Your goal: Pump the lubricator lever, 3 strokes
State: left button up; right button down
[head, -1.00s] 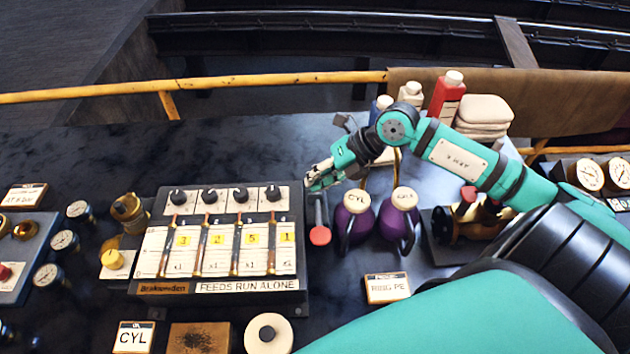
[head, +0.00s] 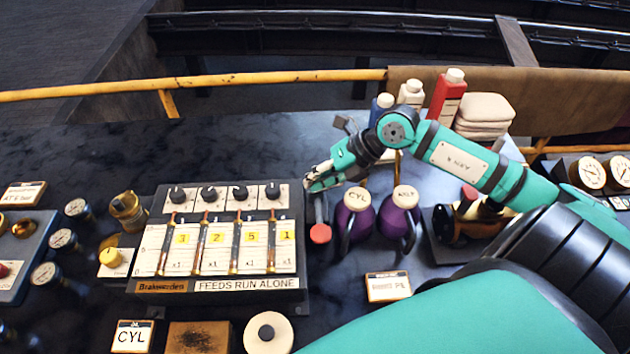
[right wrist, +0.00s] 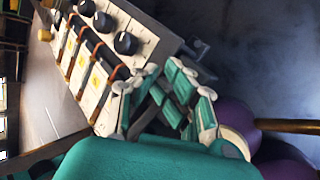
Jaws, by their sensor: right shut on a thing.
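The lubricator (head: 220,287) is a dark box with several sight-glass columns and black knobs on top. Its lever (head: 319,211) is at the box's right side, with a red knob (head: 320,234) at the near end. My right gripper (head: 318,180) is shut at the lever's far end, beside the box's upper right corner. Its fingers hide the part that they hold. In the right wrist view the fingers (right wrist: 165,100) are close beside the lubricator (right wrist: 155,38), and the lever is not clearly seen. My left gripper is not in view.
Two purple oil cans (head: 357,222) (head: 398,218) stand close right of the lever. Bottles (head: 447,97) and folded cloths (head: 484,115) are behind my right arm. A brass fitting with a yellow knob (head: 110,258) is left of the box.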

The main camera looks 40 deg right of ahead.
jog(key=shift+s+a+f+b, duration=0.1)
jog(key=shift+s+f+b, duration=0.4)
jog(key=shift+f, duration=0.45)
dwell(0.5)
jog(key=shift+r, duration=0.1)
jog(key=shift+w+r+p, duration=0.3)
jog(key=shift+r+p, duration=0.3)
jog(key=shift+w+d+r+p, duration=0.25)
jog(key=shift+d+r+p, duration=0.15)
jog(key=shift+r, duration=0.45)
jog(key=shift+a, duration=0.1)
jog(key=r+p, duration=0.1)
jog(key=w+r+p, duration=0.1)
jog(key=r, duration=0.3)
jog(key=shift+w+d+p, duration=0.2)
jog(key=shift+d+p, duration=0.2)
jog(key=shift+f, duration=0.1)
